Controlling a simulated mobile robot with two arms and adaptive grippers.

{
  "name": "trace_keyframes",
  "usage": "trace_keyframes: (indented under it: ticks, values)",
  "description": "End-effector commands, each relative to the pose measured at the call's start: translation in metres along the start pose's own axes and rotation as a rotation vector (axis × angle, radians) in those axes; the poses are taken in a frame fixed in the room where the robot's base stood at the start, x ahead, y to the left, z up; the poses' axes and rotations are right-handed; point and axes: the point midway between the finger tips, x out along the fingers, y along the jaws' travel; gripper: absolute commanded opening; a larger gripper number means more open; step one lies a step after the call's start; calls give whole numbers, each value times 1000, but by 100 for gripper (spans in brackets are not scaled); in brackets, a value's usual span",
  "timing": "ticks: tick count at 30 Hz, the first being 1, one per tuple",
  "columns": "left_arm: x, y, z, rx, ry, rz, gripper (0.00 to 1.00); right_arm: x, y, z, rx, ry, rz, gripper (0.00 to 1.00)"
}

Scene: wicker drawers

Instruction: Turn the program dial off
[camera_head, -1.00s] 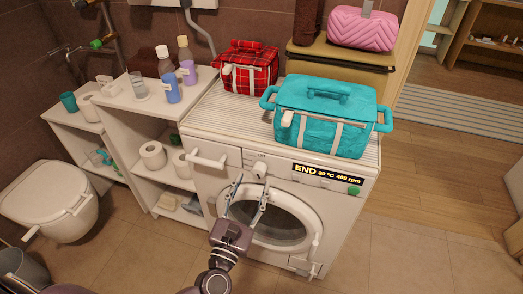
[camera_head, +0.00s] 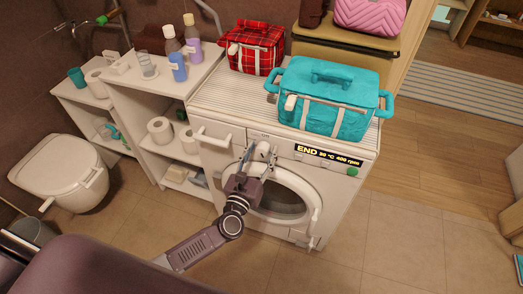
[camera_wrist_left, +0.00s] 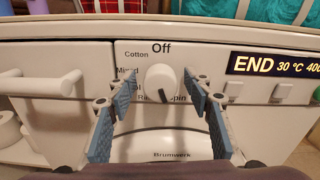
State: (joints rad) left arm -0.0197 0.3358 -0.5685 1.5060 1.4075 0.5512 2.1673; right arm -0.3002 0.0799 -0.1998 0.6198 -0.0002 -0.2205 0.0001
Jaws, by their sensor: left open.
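The white program dial (camera_head: 262,148) is on the front panel of the washing machine (camera_head: 225,165). In the left wrist view the dial (camera_wrist_left: 160,80) shows whole, with "Off" printed above it, "Cotton" at its upper left and "Spin" at its lower right. I cannot tell for sure which label it points to. My left gripper (camera_head: 258,157) is open and empty in front of the panel. In the wrist view its two blue-padded fingers (camera_wrist_left: 160,90) stand left and right of the dial, apart from it. The display (camera_head: 328,157) reads "END 30 °C 400 rpm". My right gripper is not in view.
A white drawer handle (camera_wrist_left: 40,92) sticks out left of the dial. The round door (camera_head: 285,200) is below the gripper. A teal bag (camera_head: 325,100) and a red plaid bag (camera_head: 252,50) stand on top. Shelves with bottles (camera_head: 176,60) are at the left.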

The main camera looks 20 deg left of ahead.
Motion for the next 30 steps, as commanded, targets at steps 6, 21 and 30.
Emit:
trace_keyframes:
  ticks: [6,21,30]
  values:
    - [1,0,0,0,1,-1,47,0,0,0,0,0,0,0]
    - [1,0,0,1,0,-1,5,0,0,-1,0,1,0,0]
    - [1,-1,0,63,1,-1,5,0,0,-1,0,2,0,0]
